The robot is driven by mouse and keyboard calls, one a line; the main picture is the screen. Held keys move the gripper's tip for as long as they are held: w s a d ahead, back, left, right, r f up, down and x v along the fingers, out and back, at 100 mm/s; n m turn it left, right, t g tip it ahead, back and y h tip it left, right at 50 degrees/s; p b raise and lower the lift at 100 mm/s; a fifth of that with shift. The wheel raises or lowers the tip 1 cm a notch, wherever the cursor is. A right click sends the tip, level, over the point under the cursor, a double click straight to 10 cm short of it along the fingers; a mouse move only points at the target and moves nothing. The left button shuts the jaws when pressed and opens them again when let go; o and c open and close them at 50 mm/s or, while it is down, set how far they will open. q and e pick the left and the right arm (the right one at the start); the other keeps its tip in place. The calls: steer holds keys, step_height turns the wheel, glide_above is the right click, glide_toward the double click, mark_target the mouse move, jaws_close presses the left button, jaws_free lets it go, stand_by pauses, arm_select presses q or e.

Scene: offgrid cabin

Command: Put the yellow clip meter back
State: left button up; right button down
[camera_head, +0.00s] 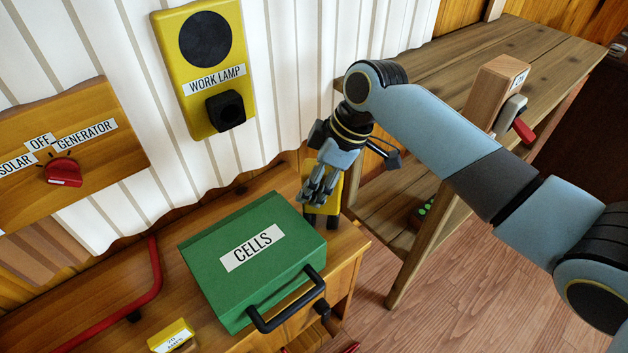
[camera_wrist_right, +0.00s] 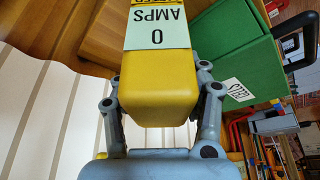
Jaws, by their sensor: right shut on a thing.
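The yellow clip meter (camera_head: 335,196) is at the back right end of the wooden bench, just right of the green CELLS box (camera_head: 262,250). Its lower part looks black. In the right wrist view the meter (camera_wrist_right: 158,90) shows a pale label reading 0 AMPS. My right gripper (camera_head: 318,192) points down and is shut on the meter, with a finger on each side of it. The gripper hides part of the meter in the head view, and I cannot tell whether the meter touches the bench top. My left gripper is out of view.
A small yellow labelled block (camera_head: 171,337) sits at the front of the bench, near a red cable (camera_head: 150,280). The CELLS box's black handle (camera_head: 288,302) juts forward. A yellow work lamp panel (camera_head: 205,70) hangs on the wall. A wooden shelf (camera_head: 430,60) stands right.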

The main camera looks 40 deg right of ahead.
steer(key=c, duration=0.7)
jaws_free()
steer(key=shift+f, duration=0.1)
steer(key=shift+o, duration=0.2)
steer(key=p+v, duration=0.2)
steer(key=v, duration=1)
